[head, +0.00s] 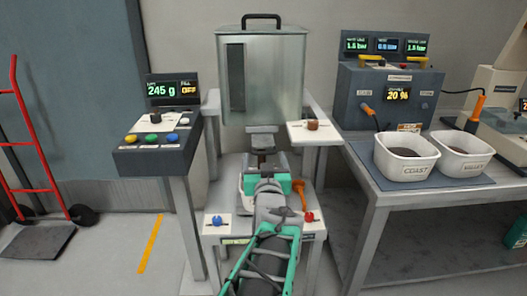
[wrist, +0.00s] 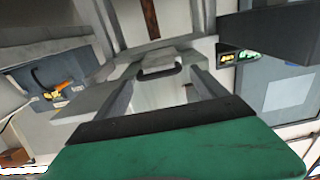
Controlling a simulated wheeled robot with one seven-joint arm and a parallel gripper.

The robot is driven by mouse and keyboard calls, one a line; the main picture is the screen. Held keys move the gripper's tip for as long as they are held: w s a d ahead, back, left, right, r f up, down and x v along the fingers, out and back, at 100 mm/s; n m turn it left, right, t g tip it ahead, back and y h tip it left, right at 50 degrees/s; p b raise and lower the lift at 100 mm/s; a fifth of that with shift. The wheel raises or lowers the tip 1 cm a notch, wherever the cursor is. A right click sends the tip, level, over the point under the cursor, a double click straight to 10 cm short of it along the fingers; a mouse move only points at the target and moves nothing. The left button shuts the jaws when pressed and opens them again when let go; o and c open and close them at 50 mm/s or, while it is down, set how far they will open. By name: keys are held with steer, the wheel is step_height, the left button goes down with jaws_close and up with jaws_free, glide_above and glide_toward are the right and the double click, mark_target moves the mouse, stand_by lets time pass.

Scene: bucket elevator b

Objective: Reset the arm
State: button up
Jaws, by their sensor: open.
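My arm (head: 265,255) rises from the bottom centre of the head view, with green and dark links. My gripper (head: 264,168) is at its far end, in front of the stand below the metal hopper (head: 278,80). It is open, and I see nothing held in it. Its fingers are small and partly covered by my own arm. In the wrist view a broad green part with a dark band fills the bottom, and the fingertips are not clear there.
A control box (head: 157,145) reading 245 g and OFF stands left of the hopper. An orange lever (head: 300,192) is close to the right of my gripper. White tubs labelled COAST (head: 406,172) and VALLEY (head: 462,169) sit on the right table. A red hand truck (head: 38,150) is at far left.

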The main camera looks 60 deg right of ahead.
steer(key=shift+s+a, duration=0.25)
steer(key=shift+a, duration=0.1)
